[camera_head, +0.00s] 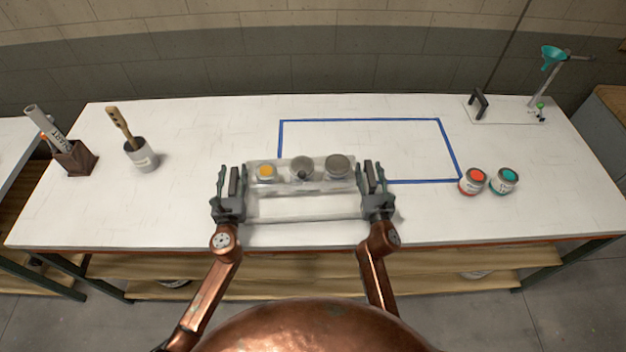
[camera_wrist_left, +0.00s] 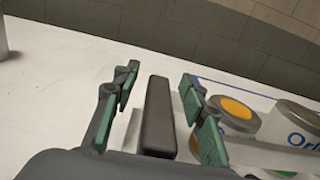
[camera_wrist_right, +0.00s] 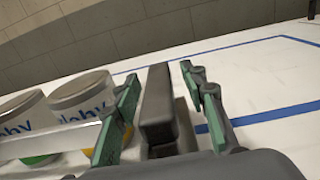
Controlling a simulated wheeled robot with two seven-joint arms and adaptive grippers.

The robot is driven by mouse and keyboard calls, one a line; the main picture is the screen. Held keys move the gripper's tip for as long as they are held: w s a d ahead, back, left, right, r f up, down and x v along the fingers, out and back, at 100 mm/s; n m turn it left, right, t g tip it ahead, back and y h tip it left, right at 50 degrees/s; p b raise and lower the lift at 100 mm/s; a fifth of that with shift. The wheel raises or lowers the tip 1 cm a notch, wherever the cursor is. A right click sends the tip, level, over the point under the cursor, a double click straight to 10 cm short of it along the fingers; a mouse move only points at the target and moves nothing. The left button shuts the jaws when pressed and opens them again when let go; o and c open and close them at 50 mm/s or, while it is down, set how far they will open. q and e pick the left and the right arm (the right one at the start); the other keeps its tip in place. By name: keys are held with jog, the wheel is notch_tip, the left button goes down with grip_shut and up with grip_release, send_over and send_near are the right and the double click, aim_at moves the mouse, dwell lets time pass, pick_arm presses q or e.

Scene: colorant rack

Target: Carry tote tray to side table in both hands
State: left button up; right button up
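The pale tote tray (camera_head: 318,187) is near the front middle of the white workbench, with three cans in a row in it. One can (camera_head: 265,171) has a yellow-orange lid marking; the other two (camera_head: 301,168) (camera_head: 337,165) look grey on top. A dark upright handle stands at each end of the tray. My left gripper (camera_head: 232,180) is open, its fingers on either side of the left handle (camera_wrist_left: 158,115), with gaps showing. My right gripper (camera_head: 375,177) is open in the same way around the right handle (camera_wrist_right: 157,105). Whether the tray touches the bench is unclear.
A blue tape outline (camera_head: 360,120) lies behind the tray. Red (camera_head: 474,181) and teal (camera_head: 505,181) cans stand right. A brush pot (camera_head: 142,157) and brown holder (camera_head: 74,158) stand left. Another white-topped table (camera_head: 14,140) is far left; a wooden-topped one (camera_head: 612,104) is far right.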

pick_arm(q)
jog(key=shift+w, duration=0.15)
pick_arm(e)
jog(key=shift+w, duration=0.2)
pick_arm(q)
grip_shut()
pick_arm(e)
grip_shut()
dwell(0.4)
pick_arm(q)
jog(key=shift+r, duration=0.2)
pick_arm(e)
jog(key=shift+r, duration=0.2)
